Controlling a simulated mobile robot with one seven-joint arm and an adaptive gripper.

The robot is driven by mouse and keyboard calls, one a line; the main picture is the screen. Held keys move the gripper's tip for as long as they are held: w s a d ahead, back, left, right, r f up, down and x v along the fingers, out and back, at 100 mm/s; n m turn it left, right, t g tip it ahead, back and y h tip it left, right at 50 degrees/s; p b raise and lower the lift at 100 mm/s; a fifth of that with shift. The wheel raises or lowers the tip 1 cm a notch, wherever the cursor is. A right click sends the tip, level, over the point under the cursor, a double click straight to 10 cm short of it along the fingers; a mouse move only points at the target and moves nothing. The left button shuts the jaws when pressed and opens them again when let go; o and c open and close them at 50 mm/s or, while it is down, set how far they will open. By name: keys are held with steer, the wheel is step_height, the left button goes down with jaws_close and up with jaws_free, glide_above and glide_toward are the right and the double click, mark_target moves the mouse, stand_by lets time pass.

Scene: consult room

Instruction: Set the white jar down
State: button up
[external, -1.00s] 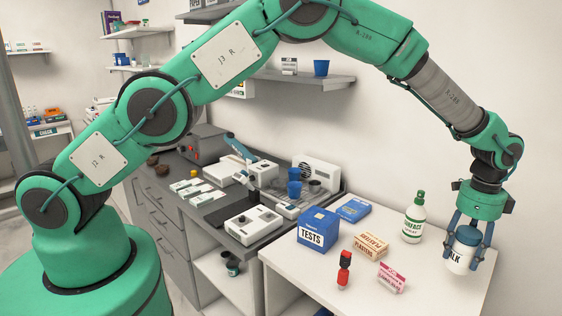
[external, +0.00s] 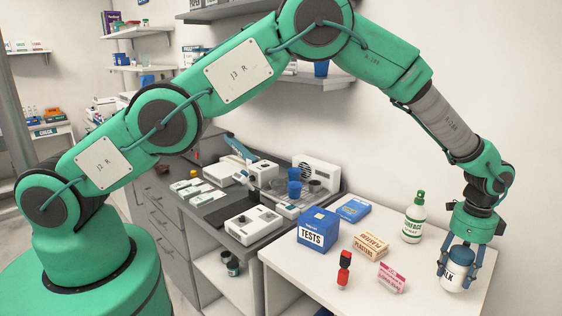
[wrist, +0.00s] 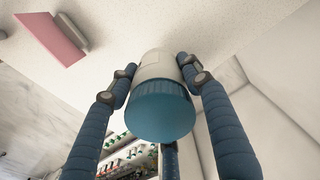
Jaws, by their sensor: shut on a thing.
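The white jar (external: 453,277) with a dark blue lid is upright between the fingers of my gripper (external: 457,274) at the right end of the white table (external: 410,277). My gripper is shut on it from above. Its base is at or very near the tabletop; I cannot tell whether it touches. In the wrist view the blue lid of the white jar (wrist: 160,112) faces the camera, with blue fingers of my gripper (wrist: 158,78) around it. Part of the jar's label is hidden by a finger.
Left of the jar stand a pink box (external: 391,278), a plasters box (external: 371,246), a green-capped white bottle (external: 413,219), a red bottle (external: 344,270) and a blue tests box (external: 317,231). The table's right edge is close to the jar. Bare tabletop lies between jar and pink box.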

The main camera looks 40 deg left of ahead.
mark_target(463, 251)
steer(key=shift+f, duration=0.1)
steer(key=shift+f, duration=1.75)
steer(key=shift+f, duration=0.15)
steer(key=o, duration=1.3)
step_height(463, 251, up, 12)
steer(key=shift+r, duration=0.15)
